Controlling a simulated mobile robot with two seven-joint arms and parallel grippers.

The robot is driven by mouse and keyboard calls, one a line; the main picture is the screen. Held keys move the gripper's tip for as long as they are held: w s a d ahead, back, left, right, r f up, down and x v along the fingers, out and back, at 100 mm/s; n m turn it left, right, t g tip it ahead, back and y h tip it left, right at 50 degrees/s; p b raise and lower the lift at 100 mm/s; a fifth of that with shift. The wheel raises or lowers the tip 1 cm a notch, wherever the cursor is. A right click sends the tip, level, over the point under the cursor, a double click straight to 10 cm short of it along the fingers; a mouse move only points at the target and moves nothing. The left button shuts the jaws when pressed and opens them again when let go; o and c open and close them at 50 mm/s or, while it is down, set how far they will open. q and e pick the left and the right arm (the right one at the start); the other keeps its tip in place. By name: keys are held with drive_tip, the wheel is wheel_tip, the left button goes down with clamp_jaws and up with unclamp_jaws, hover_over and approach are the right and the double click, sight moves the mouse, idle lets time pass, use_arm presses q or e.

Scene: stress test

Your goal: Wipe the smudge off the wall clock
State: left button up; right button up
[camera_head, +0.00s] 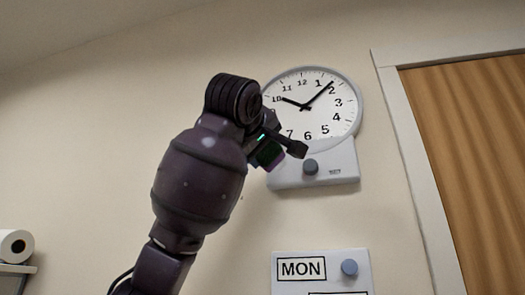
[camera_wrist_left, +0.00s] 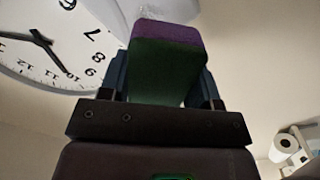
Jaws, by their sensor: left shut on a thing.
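The round wall clock (camera_head: 335,105) has a white face, black numerals and a grey rim. It hangs on the wall above a pale panel. It also shows upside down in the left wrist view (camera_wrist_left: 50,40). My left gripper (camera_head: 283,152) is in front of the clock's lower left edge and hides part of it. It is shut on a green and purple sponge-like block (camera_head: 268,154), which fills the space between the fingers in the left wrist view (camera_wrist_left: 168,60). I cannot tell whether the block touches anything. I make out no smudge on the visible face. My right gripper is not in view.
The pale panel (camera_head: 340,172) below the clock carries a dark knob (camera_head: 310,167). A lower panel (camera_head: 320,256) reads MON and has a blue-grey knob. A wooden door (camera_head: 470,150) in a white frame is at right. A paper roll (camera_head: 15,246) is at far left.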

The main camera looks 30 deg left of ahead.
use_arm(q)
drive_tip(key=v, duration=0.3)
drive_tip(key=shift+b, duration=0.35)
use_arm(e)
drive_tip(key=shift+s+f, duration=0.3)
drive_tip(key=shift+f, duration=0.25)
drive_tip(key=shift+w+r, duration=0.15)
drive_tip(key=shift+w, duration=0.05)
use_arm(q)
drive_tip(key=p+x, duration=0.1)
drive_tip(key=x, duration=0.3)
drive_tip(key=shift+w+a, duration=0.1)
drive_tip(key=shift+w, duration=0.5)
drive_tip(key=shift+w+a, duration=0.2)
drive_tip(key=shift+w, duration=0.45)
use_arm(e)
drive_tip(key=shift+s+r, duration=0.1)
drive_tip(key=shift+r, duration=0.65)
